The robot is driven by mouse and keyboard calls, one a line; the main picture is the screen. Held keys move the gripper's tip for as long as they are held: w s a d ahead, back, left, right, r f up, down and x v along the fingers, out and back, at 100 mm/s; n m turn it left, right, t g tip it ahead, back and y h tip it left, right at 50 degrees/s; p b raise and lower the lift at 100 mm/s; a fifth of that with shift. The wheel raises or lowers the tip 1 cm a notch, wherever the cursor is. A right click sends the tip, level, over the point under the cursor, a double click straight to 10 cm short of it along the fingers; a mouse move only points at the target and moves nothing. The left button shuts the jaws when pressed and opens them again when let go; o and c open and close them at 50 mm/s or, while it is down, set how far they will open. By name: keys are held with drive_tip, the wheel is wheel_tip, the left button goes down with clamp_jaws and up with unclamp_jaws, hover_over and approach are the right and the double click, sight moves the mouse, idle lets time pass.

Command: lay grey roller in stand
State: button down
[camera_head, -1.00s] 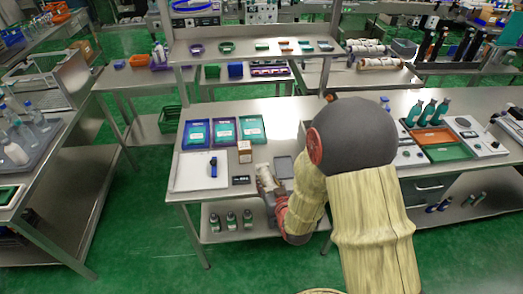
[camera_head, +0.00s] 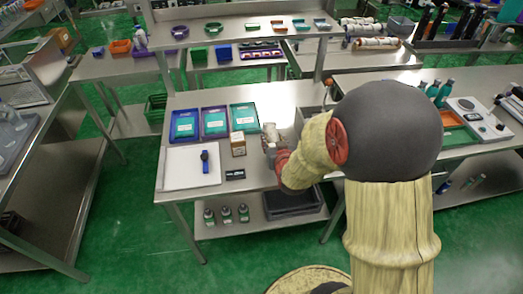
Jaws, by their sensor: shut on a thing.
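My gripper (camera_head: 271,147) is above the middle steel bench, right of a small brown-and-white box, partly hidden by my own arm. It is shut on a small pale, light-grey cylinder, which I take for the roller (camera_head: 269,131). The roller stands roughly upright in the picture at the fingertips. Whether it touches anything below is too small to tell. I cannot make out the stand; my arm covers the bench to the right of the gripper.
Several blue and teal trays (camera_head: 214,123) lie left of the gripper. The small box (camera_head: 238,144) stands close by. A white board (camera_head: 188,167) with a dark blue device (camera_head: 205,161) lies at the front left. A raised shelf (camera_head: 245,31) runs behind. The bench front is partly clear.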

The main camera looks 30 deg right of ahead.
drive_tip(key=b, duration=0.2)
hover_over(262, 155)
wheel_tip(262, 155, down, 6)
drive_tip(key=shift+f, duration=0.15)
drive_tip(key=shift+w+f+b, duration=0.1)
drive_tip(key=shift+f+b, duration=0.5)
drive_tip(key=shift+f, duration=0.8)
drive_tip(key=shift+f, duration=0.15)
drive_tip(key=c, duration=1.2)
unclamp_jaws()
drive_tip(key=shift+f, duration=0.1)
